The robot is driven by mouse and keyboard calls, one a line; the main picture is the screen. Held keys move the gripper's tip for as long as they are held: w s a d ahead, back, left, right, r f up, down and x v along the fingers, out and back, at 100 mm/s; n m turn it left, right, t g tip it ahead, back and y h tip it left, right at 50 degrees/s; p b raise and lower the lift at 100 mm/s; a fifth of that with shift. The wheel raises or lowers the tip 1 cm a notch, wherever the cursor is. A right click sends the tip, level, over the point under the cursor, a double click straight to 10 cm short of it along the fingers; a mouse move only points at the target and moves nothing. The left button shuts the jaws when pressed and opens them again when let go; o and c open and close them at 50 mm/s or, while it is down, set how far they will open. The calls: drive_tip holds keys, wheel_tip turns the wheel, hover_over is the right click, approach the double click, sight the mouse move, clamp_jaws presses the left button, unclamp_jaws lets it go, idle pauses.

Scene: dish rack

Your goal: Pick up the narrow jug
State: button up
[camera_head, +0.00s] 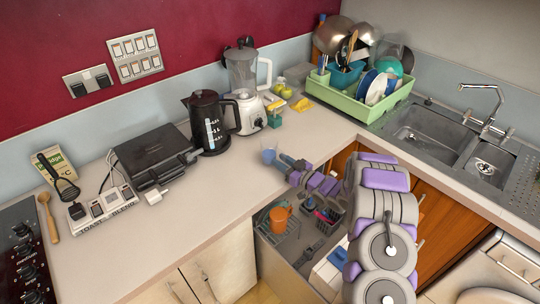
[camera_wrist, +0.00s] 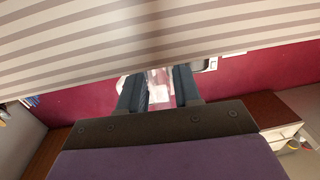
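My gripper (camera_head: 287,162) reaches left over the counter's inner edge in the head view. In the wrist view my gripper (camera_wrist: 158,92) has its two dark fingers clearly apart. A pale, partly see-through shape (camera_wrist: 159,84) shows between them; I cannot tell whether it is near or far. A small translucent blue vessel (camera_head: 268,156) is just beyond the fingertips in the head view, seemingly at the counter edge. I cannot tell whether it is the narrow jug or whether the fingers touch it. An orange jug-like vessel (camera_head: 280,219) is in the open lower compartment.
A black kettle (camera_head: 210,123), a blender (camera_head: 246,85) and a black grill (camera_head: 153,157) stand on the counter (camera_head: 215,195). A full green dish rack (camera_head: 366,109) is at the back right, beside the sink (camera_head: 430,135).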

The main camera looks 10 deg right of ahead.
drive_tip(key=shift+d, duration=0.5)
drive_tip(key=c, duration=0.3)
drive_tip(key=shift+c, duration=0.7)
drive_tip(key=shift+a, duration=0.1)
clamp_jaws()
drive_tip(key=shift+a, duration=0.55)
drive_tip(key=shift+d, duration=0.1)
